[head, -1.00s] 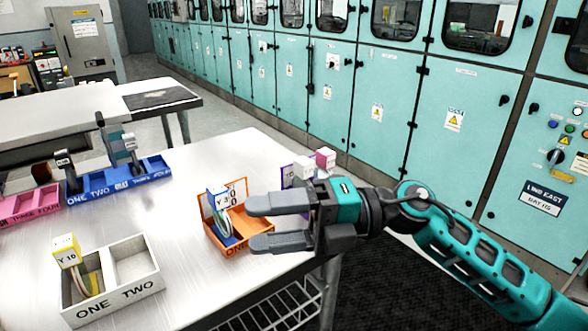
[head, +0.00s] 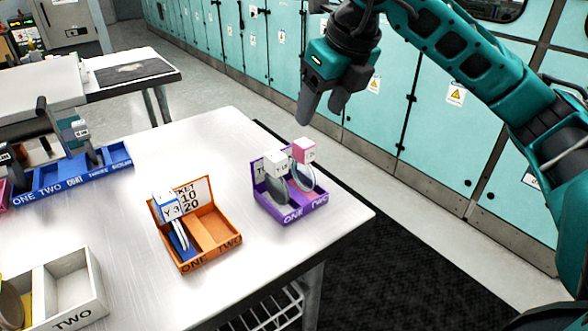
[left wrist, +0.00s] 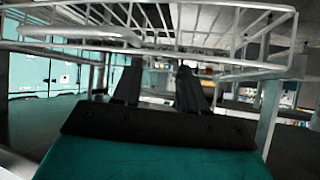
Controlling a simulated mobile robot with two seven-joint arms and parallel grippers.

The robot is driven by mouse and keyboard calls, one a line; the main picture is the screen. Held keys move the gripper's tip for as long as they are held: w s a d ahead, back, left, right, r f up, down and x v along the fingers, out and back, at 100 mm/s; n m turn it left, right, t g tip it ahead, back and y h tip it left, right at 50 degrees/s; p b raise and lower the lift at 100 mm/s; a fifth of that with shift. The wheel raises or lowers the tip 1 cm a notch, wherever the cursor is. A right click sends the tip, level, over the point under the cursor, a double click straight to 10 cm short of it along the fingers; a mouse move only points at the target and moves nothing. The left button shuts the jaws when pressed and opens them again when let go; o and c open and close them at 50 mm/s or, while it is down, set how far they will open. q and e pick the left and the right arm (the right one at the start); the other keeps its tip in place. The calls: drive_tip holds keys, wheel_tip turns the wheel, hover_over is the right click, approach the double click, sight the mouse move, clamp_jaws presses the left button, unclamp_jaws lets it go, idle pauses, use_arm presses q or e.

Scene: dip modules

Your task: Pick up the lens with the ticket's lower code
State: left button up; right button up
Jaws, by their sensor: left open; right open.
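The ticket (head: 190,197) stands at the back of the orange box (head: 217,255); I read "10" above "20" on it. A lens with a white block (head: 275,164) and a lens with a pink block (head: 304,150) stand side by side in the purple box (head: 293,214); their codes are too small to read surely. A piece with a block marked "Y 3" (head: 171,207) stands in the orange box's left compartment. My right gripper (head: 320,112) is open and empty, above and beyond the purple box, pointing down. My left gripper (left wrist: 160,88) is open and empty near a wire rack.
A white box (head: 88,300) stands at the front left and a blue box (head: 75,177) at the back left. The table (head: 225,140) is bare between the boxes. Teal cabinets (head: 400,130) stand behind. The wire rack (left wrist: 150,50) crosses the left wrist view.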

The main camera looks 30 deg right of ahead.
sight(305, 143)
drive_tip(key=x, duration=0.7)
drive_tip(key=shift+a+f, duration=0.1)
drive_tip(key=shift+f, duration=0.15)
drive_tip(key=x, duration=0.5)
drive_tip(key=shift+w, duration=0.1)
clamp_jaws()
